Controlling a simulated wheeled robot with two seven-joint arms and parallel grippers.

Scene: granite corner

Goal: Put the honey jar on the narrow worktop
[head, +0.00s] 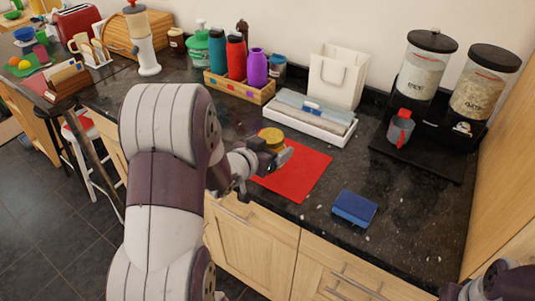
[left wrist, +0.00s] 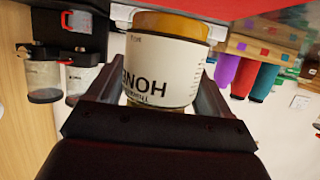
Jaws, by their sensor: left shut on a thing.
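The honey jar (head: 272,137), with a yellow top, is held in my left gripper (head: 270,158) above the red mat (head: 305,172) on the dark granite worktop (head: 405,222). In the left wrist view the jar (left wrist: 160,70) sits between the two fingers, its white label reading upside down. My left gripper (left wrist: 155,105) is shut on it. Part of my right arm's end (head: 500,285) shows at the bottom right corner; its fingers are not clear. I cannot tell from the pictures which surface is the narrow worktop.
A blue box (head: 354,207) lies right of the mat. Behind stand a grey-white tray (head: 312,122), a white bag (head: 338,75), and a wooden crate (head: 240,88) of bottles. Two dispensers (head: 425,65) and a red-grey cup (head: 400,128) stand at the right. Bare granite lies around the blue box.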

